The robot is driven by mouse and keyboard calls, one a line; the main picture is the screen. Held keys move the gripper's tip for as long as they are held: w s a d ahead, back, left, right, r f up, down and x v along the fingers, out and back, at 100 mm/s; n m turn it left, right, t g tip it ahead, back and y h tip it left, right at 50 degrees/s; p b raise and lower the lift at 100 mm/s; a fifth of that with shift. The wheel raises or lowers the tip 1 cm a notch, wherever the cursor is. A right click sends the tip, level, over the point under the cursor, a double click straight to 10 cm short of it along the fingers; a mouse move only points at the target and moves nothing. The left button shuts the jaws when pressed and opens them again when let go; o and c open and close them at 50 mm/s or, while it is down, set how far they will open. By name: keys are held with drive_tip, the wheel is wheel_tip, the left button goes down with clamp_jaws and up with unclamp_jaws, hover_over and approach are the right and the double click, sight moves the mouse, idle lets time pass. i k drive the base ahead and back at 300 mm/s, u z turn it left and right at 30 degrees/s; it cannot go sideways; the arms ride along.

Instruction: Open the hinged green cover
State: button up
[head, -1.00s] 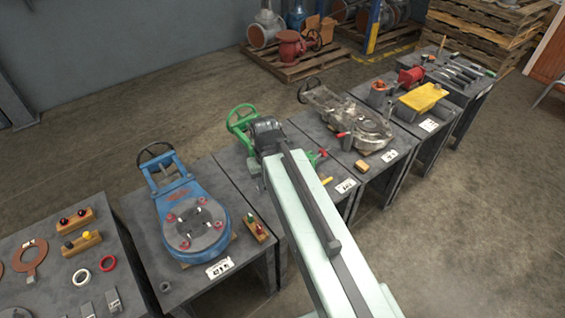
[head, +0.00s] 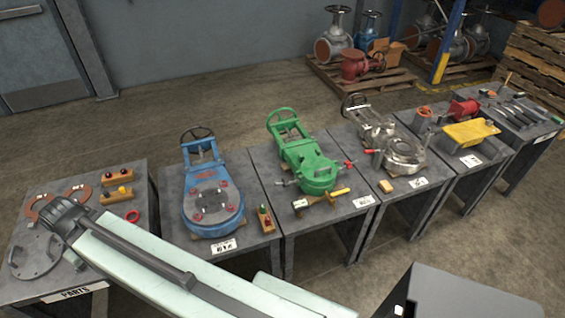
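The green valve (head: 302,156) lies on its own grey table, with its green handwheel (head: 283,118) at the back. Its round green front part (head: 318,178) looks like the cover. It seems to lie flat over the body, but I cannot make out its hinge or any gap. A red-tipped lever (head: 347,165) sticks out on its right side. My gripper (head: 50,212) is at the far left, over or near the parts table, well away from the green valve. Its fingers are too small and dark to read.
The parts table (head: 75,293) holds wooden blocks and rings. A blue valve (head: 212,203) is on the table between it and the green one. A grey valve (head: 401,155) and yellow-topped item (head: 468,132) stand to the right. A dark box (head: 470,295) is at the front.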

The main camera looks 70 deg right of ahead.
sight(318, 163)
drive_tip(key=u, duration=0.1)
drive_tip(key=k, duration=1.3)
drive_tip(key=z, duration=0.95)
drive_tip(key=i, duration=1)
drive_tip(key=u, duration=0.05)
